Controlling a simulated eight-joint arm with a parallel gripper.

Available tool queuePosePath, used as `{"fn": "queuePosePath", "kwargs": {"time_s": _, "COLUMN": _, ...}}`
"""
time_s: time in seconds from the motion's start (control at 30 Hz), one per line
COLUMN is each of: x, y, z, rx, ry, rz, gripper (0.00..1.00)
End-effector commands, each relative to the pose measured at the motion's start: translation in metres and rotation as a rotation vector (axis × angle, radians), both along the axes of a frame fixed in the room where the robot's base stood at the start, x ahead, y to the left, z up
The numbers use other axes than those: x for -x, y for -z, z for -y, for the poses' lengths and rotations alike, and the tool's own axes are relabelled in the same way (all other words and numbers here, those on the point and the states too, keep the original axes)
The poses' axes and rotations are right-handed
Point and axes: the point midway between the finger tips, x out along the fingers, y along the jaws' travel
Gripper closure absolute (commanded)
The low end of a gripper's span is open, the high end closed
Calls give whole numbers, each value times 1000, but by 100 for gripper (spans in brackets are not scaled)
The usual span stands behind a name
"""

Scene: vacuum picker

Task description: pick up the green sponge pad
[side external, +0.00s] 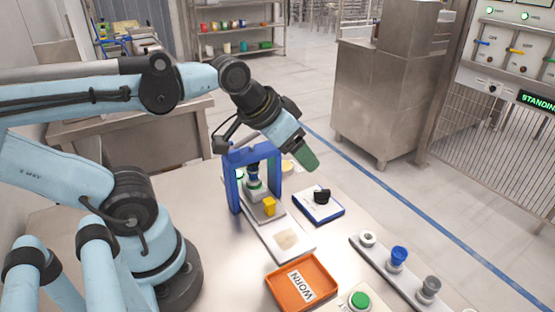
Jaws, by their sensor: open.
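My gripper (305,156) is raised above the far side of the bench, up and to the right of the blue frame. Its end shows a green, blunt tip angled down to the right. I cannot tell from this view whether that green is a finger or a pad. The gap between the jaws is not visible. Inside the blue frame (232,186), a dark blue and white fitting has a green band (254,185). A flat beige patch (286,240) lies on the light plate in front of it.
A yellow block (269,206) stands by the frame. A blue-edged tray (315,217) holds a black part (321,195). A rail (416,294) with cups, including a blue one (398,257), is at right.

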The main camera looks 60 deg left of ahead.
Motion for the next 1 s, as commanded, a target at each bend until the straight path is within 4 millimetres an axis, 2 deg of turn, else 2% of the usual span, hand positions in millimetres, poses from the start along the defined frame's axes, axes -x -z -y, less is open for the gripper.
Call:
{"fn": "queuePosePath", "kwargs": {"time_s": 0.1, "x": -1, "y": -18, "z": -1, "rx": -2, "ry": -2, "rz": -4, "gripper": 32}}
{"fn": "queuePosePath", "kwargs": {"time_s": 0.37, "x": -20, "y": -34, "z": -26, "rx": -40, "ry": -18, "rz": -84, "gripper": 32}}
{"fn": "queuePosePath", "kwargs": {"time_s": 0.57, "x": -40, "y": -47, "z": -53, "rx": -66, "ry": -28, "rz": -165, "gripper": 32}}
{"fn": "queuePosePath", "kwargs": {"time_s": 0.77, "x": -64, "y": -56, "z": -93, "rx": -84, "ry": -34, "rz": -271, "gripper": 32}}
{"fn": "queuePosePath", "kwargs": {"time_s": 1.0, "x": -92, "y": -53, "z": -159, "rx": -78, "ry": -32, "rz": -418, "gripper": 32}}
